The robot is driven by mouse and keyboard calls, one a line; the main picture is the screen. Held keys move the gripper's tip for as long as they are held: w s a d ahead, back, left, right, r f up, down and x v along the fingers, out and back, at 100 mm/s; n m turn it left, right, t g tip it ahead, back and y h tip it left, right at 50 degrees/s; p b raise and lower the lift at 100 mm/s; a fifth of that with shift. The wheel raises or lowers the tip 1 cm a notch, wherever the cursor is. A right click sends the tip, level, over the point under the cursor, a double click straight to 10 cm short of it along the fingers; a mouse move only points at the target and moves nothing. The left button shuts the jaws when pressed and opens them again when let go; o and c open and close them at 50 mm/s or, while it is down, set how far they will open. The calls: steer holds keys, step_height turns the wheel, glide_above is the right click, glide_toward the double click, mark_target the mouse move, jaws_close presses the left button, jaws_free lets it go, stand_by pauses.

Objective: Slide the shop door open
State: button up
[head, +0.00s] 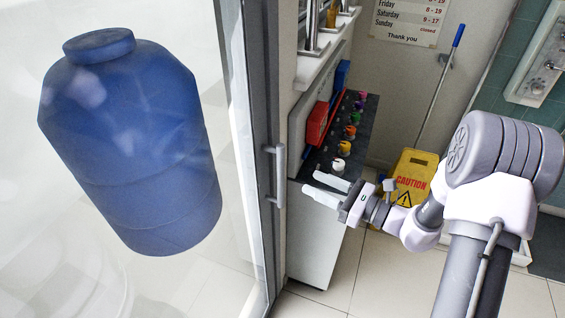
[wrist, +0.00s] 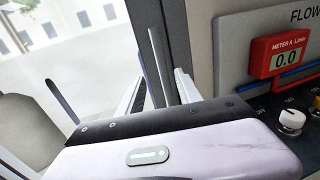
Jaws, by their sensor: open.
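The shop door is a large glass panel with a dark upright frame (head: 262,130) on the left of the head view. A grey vertical bar handle (head: 277,175) stands out from this frame. My gripper (head: 309,182) is open and empty, a little to the right of the handle, with its two pale fingers pointing left toward it. In the wrist view, the pale fingers (wrist: 164,76) point at a dark upright (wrist: 158,50), which shows between them. How far the door stands open is not clear.
A large blue tank (head: 130,150) shows at the left. A bench with coloured knobs (head: 345,148) stands behind my gripper; its red meter (wrist: 283,54) shows in the wrist view. A yellow caution sign (head: 412,175) stands behind my arm. Tiled floor (head: 330,290) is clear below.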

mark_target(281, 167)
steer(key=x, duration=1.1)
steer(key=shift+w+a+b, duration=0.15)
steer(key=shift+w+b, duration=0.2)
steer(key=shift+b, duration=0.05)
jaws_close()
stand_by(0.5)
